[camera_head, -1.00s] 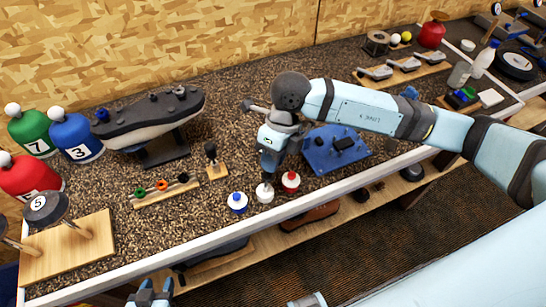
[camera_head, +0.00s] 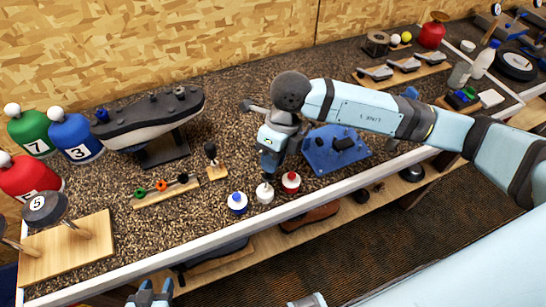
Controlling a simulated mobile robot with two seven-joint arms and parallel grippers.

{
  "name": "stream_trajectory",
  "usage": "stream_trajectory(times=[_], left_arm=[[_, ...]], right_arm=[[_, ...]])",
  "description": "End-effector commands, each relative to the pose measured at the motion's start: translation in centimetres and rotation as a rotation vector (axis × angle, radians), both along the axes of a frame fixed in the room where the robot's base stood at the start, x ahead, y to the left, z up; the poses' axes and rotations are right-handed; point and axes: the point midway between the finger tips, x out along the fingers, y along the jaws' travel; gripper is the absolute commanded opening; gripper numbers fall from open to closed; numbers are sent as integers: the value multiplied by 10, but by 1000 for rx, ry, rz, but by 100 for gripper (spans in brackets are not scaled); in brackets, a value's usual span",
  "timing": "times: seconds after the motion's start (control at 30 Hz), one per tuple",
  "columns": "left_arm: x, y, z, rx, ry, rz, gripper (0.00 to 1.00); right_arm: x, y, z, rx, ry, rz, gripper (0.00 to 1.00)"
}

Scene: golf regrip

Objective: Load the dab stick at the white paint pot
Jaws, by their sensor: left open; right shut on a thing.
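The white paint pot (camera_head: 265,195) stands near the front edge of the bench, between a blue pot (camera_head: 237,205) and a red pot (camera_head: 291,184). My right gripper (camera_head: 268,173) points down just above the white pot. It is shut on the dab stick, which is mostly hidden by the fingers. I cannot tell whether the stick's tip touches the paint. My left gripper (camera_head: 150,294) is open and empty at the bottom edge of the view, in front of the bench.
A shoe-like dark item on a stand (camera_head: 150,125) is behind on the left. A wooden strip with coloured rings (camera_head: 165,190) and a small wooden stand (camera_head: 217,172) lie left of the pots. A blue plate (camera_head: 335,150) lies behind right. Numbered club covers (camera_head: 75,138) stand far left.

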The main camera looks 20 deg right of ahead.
Motion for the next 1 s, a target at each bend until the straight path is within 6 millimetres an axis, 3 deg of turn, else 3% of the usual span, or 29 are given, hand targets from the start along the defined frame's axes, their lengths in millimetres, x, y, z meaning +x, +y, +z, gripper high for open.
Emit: stream_trajectory(times=[0.8,1.0], left_arm=[[0,0,32,0,0,0,46],[0,0,34,0,2,-1,46]], right_arm=[[0,0,63,0,0,0,0],[0,0,70,0,0,0,0]])
